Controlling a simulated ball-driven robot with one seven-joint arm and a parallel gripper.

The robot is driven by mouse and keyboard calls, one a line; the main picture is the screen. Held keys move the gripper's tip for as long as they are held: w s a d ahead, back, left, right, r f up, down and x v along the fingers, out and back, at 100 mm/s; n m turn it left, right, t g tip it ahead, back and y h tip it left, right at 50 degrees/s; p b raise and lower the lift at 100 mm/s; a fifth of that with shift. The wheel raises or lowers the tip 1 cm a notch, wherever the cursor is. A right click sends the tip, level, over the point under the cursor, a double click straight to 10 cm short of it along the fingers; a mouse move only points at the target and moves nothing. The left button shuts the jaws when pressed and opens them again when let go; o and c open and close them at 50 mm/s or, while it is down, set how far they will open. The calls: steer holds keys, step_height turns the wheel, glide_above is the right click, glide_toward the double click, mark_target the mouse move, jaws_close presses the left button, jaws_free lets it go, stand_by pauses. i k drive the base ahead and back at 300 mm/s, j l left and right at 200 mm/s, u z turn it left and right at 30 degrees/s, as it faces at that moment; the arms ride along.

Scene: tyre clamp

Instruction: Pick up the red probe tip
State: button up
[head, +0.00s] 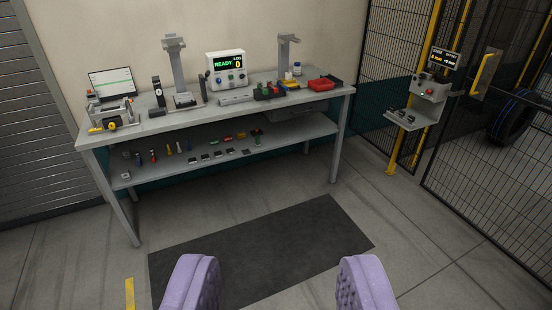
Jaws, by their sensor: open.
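My gripper (278,283) shows at the bottom of the view as two purple padded fingers, wide apart with nothing between them. It is well short of the workbench (140,130). Several small coloured pieces lie on the bench's lower shelf (290,132). Among them is a small red piece (227,137), and further left stands a dark piece with some red (153,157). Red also shows among small items in a dark holder (268,91) on the bench top. All are too small to tell which is the red probe tip.
On the bench top are a laptop (111,81), a READY display box (227,69), two grey stands and a red tray (325,84). A dark mat (262,245) lies on clear floor before the bench. A mesh fence (493,170) and control box (431,88) stand right.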

mark_target(269, 85)
steer(key=i, duration=3)
steer(key=i+z, duration=0.1)
steer(key=i, duration=0.45)
steer(key=i+j, duration=0.1)
steer(key=i, duration=0.45)
steer(key=i+j+z, duration=0.15)
steer(key=i, duration=0.95)
steer(key=j+z, duration=0.05)
